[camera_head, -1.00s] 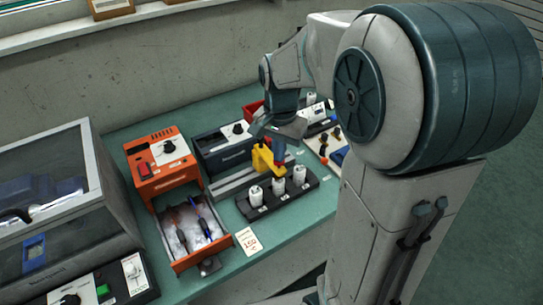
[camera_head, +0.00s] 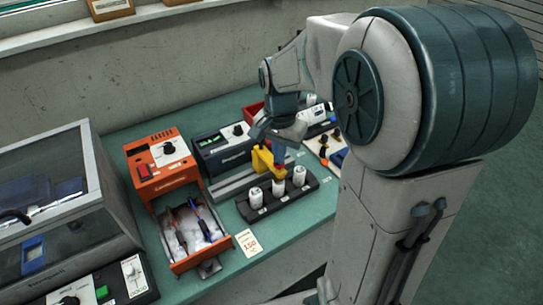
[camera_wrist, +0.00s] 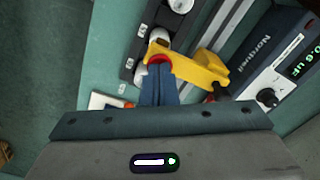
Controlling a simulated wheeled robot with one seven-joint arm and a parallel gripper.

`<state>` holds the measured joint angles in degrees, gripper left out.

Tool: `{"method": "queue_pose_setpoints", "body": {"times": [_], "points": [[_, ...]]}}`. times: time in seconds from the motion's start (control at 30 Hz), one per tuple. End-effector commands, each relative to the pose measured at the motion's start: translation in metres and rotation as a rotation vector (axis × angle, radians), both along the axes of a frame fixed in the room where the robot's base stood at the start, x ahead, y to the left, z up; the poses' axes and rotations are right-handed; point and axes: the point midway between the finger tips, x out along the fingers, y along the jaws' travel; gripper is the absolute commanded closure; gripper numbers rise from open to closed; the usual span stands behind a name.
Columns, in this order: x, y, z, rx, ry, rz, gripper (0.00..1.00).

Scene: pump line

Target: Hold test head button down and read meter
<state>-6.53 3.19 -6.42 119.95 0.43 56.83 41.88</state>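The yellow test head (camera_head: 262,162) stands over the black rack (camera_head: 312,186) of white capacitors; one capacitor (camera_wrist: 160,38) is partly hidden beneath it in the wrist view. Its red button (camera_wrist: 160,58) is at the tips of my gripper (camera_wrist: 158,70). My gripper's blue fingers are together, hold nothing, and appear to press on the button from above. The dark meter (camera_head: 222,150) behind has its display lit green. In the wrist view the meter display (camera_wrist: 303,60) ends in "0.6 uF"; the frame edge may cut off leading digits.
An orange unit (camera_head: 160,165) with an open drawer (camera_head: 196,262) holding pen-like tools stands left of the rack. A card (camera_head: 249,243) lies at the bench front. A clear-lidded case (camera_head: 60,180) fills the left. A red bin (camera_head: 252,109) is behind my gripper.

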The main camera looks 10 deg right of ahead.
Motion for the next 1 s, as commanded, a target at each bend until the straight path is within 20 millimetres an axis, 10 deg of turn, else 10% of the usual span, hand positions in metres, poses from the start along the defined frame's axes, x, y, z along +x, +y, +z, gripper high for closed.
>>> {"method": "queue_pose_setpoints", "body": {"times": [1.0], "points": [[0.000, 0.000, 0.048, 0.000, 0.001, 0.000, 1.00]]}}
